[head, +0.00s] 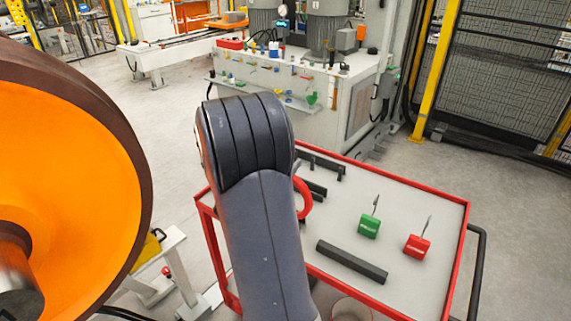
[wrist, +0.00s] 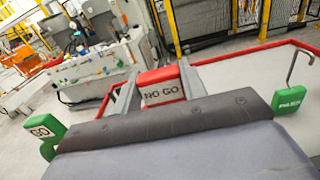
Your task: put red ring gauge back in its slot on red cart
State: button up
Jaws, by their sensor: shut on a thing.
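The red ring gauge (head: 305,199) shows in the head view as a curved red piece beside my arm; the arm hides the rest. In the wrist view my gripper (wrist: 160,90) is shut on its red block marked NO GO (wrist: 163,92), one grey finger on each side. The red cart (head: 405,180) has a pale top with a red rim; its rim also shows in the wrist view (wrist: 250,47). Dark holders (head: 320,166) and a long dark bar (head: 351,262) stand on it. I cannot tell which slot is the ring's, nor whether the ring touches the cart.
A green block with a hook (head: 369,226), marked PASS in the wrist view (wrist: 289,100), and a red block with a hook (head: 417,246) stand on the cart. A green GO piece (wrist: 45,131) is at left. A large orange wheel (head: 70,170) stands left of my arm.

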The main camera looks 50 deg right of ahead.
jog(key=shift+f+b, duration=0.8)
jog(key=shift+f, duration=0.1)
jog(key=o, duration=1.1)
jog(key=shift+o, duration=0.2)
jog(key=s+a+b, duration=0.1)
jog(key=a, duration=0.9)
jog(key=shift+s+a+b, duration=0.35)
jog(key=shift+s, duration=0.05)
jog(key=shift+d, duration=0.15)
jog(key=d, duration=0.3)
jog(key=w+d+p, duration=0.1)
jog(key=d, duration=0.3)
jog(key=d+p, duration=0.1)
jog(key=d, duration=0.2)
jog(key=shift+w+d, duration=0.25)
jog(key=shift+w, duration=0.1)
jog(key=shift+r+p, duration=0.3)
jog(key=shift+r, duration=0.15)
jog(key=shift+f, duration=0.1)
